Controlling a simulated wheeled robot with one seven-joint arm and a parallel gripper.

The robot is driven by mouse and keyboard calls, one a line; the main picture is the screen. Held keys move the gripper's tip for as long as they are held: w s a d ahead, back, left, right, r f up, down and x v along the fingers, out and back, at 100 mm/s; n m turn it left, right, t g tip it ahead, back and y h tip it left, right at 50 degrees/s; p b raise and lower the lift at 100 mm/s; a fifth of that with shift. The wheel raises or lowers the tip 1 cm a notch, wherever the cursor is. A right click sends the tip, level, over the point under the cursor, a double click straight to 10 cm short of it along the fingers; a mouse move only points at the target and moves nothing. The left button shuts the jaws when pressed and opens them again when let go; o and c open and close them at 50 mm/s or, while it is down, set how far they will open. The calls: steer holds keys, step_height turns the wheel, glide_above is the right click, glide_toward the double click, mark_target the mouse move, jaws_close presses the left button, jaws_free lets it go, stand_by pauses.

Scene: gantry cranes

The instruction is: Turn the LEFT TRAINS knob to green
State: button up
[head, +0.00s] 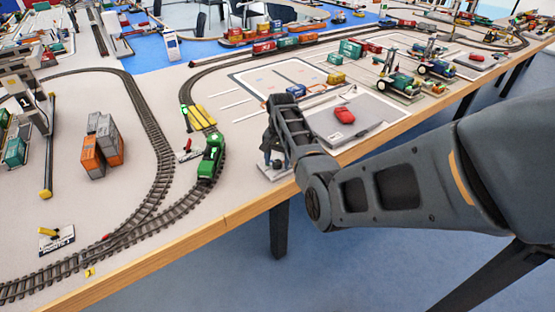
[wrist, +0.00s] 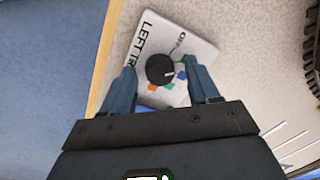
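The LEFT TRAINS panel (wrist: 192,45) is a light plate with black lettering, cut off by my gripper in the wrist view. On it is a round black knob (wrist: 160,69) with a short white mark on its lower right part. My gripper (wrist: 157,74) is open, one finger on each side of the knob with gaps visible. In the head view my gripper (head: 274,152) is over the panel near the table edge and hides the knob.
A green locomotive (head: 210,158) stands on track left of my gripper. A small switch plate (head: 188,150) is beside it. The wooden table edge (head: 240,214) runs close by.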

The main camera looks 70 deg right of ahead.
mark_target(279, 163)
steer(key=shift+s+r+b, duration=0.15)
steer(key=shift+r+b, duration=0.05)
steer(key=shift+r, duration=1.75)
steer(key=shift+s+r+b, duration=0.1)
steer(key=shift+r+b, duration=0.05)
steer(key=shift+r, duration=1.75)
